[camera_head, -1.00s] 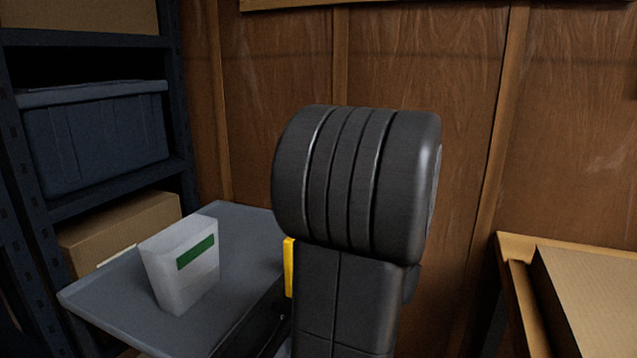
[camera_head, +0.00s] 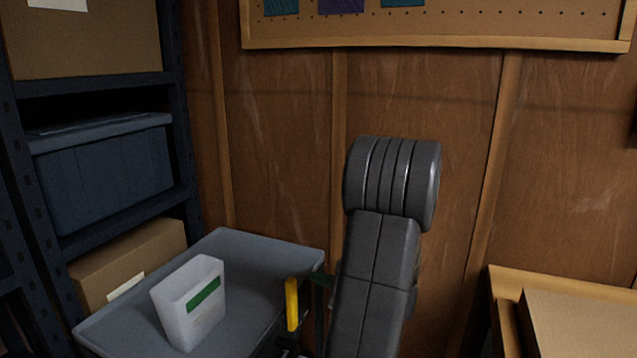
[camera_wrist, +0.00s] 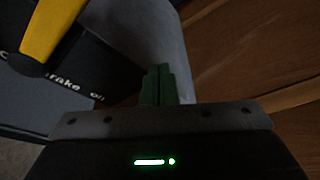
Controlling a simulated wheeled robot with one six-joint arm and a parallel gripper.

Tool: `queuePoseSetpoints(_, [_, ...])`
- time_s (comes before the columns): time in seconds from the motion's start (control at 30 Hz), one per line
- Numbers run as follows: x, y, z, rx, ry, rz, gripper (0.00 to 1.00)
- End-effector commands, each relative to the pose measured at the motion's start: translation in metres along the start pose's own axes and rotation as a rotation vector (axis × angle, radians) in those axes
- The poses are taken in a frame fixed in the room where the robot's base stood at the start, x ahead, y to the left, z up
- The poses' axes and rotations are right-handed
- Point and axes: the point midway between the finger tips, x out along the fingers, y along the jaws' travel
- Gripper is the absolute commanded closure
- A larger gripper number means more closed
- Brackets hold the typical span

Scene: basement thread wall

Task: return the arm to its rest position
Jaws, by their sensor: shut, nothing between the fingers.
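My gripper (camera_wrist: 158,84) shows in the wrist view as two dark green fingers, pressed together with nothing between them. Beyond the fingertips is a smooth grey surface, close to them in the picture; I cannot tell the gap. In the head view my dark grey arm stands upright right of the middle, its rounded joint uppermost. The gripper is not clearly visible there; the arm hides much of that area.
A yellow lever (camera_head: 292,303) stands beside my arm, by a grey tray table (camera_head: 262,258) bearing a white bin (camera_head: 190,308) with a green label. A dark shelf (camera_head: 120,229) is at left, a wooden bench (camera_head: 506,296) at right. A wood-panelled wall (camera_head: 275,150) with a pegboard (camera_head: 450,25) is behind.

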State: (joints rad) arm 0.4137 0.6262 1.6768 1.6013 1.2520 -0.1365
Motion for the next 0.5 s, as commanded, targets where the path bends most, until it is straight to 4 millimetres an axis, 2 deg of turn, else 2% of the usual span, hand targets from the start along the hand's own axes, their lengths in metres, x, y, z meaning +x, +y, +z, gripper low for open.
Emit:
queuePoseSetpoints(0.2, [0.005,0.0,-0.013,0.1,-0.001,0.034,1.0])
queuePoseSetpoints(0.4, [0.016,0.007,-0.046,0.093,-0.001,0.032,1.0])
queuePoseSetpoints(0.5, [-0.004,0.005,-0.051,0.092,0.002,0.029,1.0])
